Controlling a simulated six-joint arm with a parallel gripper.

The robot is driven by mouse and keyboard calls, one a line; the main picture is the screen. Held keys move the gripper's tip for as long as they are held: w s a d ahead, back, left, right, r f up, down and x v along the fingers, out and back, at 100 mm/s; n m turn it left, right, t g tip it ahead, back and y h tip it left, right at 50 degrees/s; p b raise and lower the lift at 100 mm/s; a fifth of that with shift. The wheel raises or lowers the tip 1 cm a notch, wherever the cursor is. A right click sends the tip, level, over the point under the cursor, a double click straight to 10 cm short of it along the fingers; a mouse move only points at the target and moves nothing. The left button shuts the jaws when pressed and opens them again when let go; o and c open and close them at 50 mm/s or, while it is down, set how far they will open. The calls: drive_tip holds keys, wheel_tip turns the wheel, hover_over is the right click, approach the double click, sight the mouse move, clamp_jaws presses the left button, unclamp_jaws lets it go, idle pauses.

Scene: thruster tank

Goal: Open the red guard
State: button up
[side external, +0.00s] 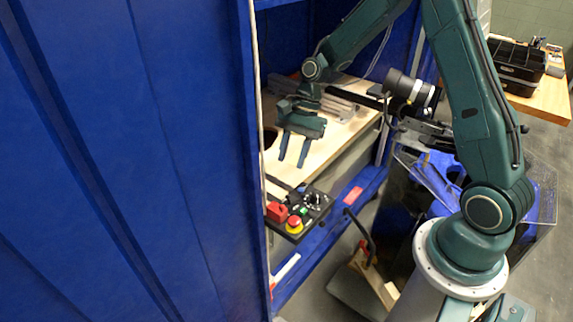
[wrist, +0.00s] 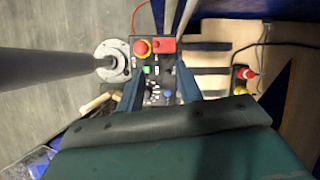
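The red guard (side external: 277,211) is a small red block on the black control panel (side external: 318,204), beside a red mushroom button with a yellow collar (side external: 294,224). It looks lowered onto the panel, though it is small here. In the wrist view the red guard (wrist: 165,45) sits right of the red button (wrist: 141,47), near the panel's top edge. My gripper (side external: 293,161) hangs above and behind the panel, fingers down, apart and empty. In the wrist view my gripper (wrist: 158,74) shows its two fingers spread on either side of the panel, clear of the guard.
The panel also carries a green button (wrist: 148,70) and dark knobs. A wooden bench top (side external: 330,135) lies behind it inside the blue enclosure, whose tall blue wall (side external: 130,150) is at left. A red-and-yellow item (wrist: 248,74) is at right in the wrist view.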

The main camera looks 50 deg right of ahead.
drive_tip(key=shift+v, duration=0.75)
drive_tip(key=shift+r, duration=0.1)
drive_tip(key=s+a+r+n+t+h, duration=0.3)
drive_tip(key=s+r+n, duration=0.6)
drive_tip(key=r, duration=0.5)
drive_tip(key=s+r+n+t+h, duration=0.1)
drive_tip(key=s+r+n, duration=0.1)
drive_tip(key=s, duration=0.5)
drive_tip(key=s+r+n+t, duration=0.1)
drive_tip(key=s+r+n, duration=0.1)
drive_tip(key=s+n, duration=0.2)
drive_tip(key=s, duration=0.3)
drive_tip(key=shift+s+d+r+n+t+h, duration=0.2)
drive_tip(key=shift+d+r+n+t+h, duration=0.1)
drive_tip(key=shift+d+r+t+h, duration=0.1)
